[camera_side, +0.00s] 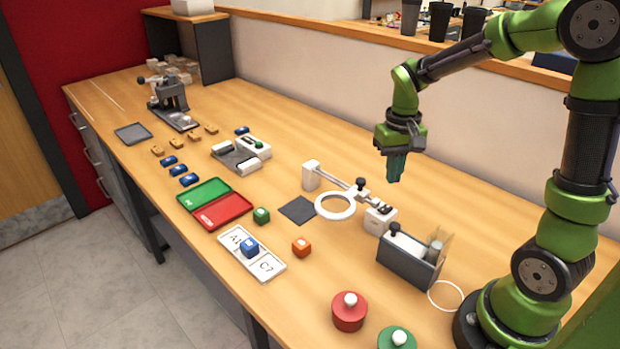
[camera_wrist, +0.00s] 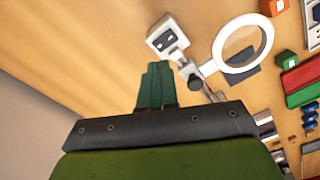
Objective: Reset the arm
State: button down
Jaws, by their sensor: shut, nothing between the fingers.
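My green arm reaches in from the right in the side view. My gripper (camera_side: 396,168) hangs above the back part of the wooden table (camera_side: 330,262), clear of everything on it. Its teal fingers are shut together with nothing between them. In the wrist view the shut fingers (camera_wrist: 157,85) show at the centre, over bare wood. The ring magnifier (camera_side: 335,205) on its white stand lies below and to the left of my gripper; its ring also shows in the wrist view (camera_wrist: 243,72).
A dark grey box (camera_side: 405,262) stands near my base. Red (camera_side: 349,314) and green (camera_side: 397,338) round buttons are at the front. A blue cube (camera_side: 250,247) sits on a white labelled card (camera_side: 268,266). Green and orange cubes, red and green trays and small blocks lie left. The table's back strip is clear.

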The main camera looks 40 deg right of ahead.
jog(key=s+a+r+n+t+y, duration=0.1)
jog(key=s+a+r+t+y, duration=0.1)
jog(key=s+a+r+t, duration=0.5)
jog(key=s+a+r, duration=0.2)
jog(key=a+r, duration=0.1)
jog(key=a, duration=0.2)
jog(key=shift+a+r+n, duration=0.15)
jog(key=shift+r+n, duration=0.05)
jog(key=shift+n, duration=0.2)
dwell(0.3)
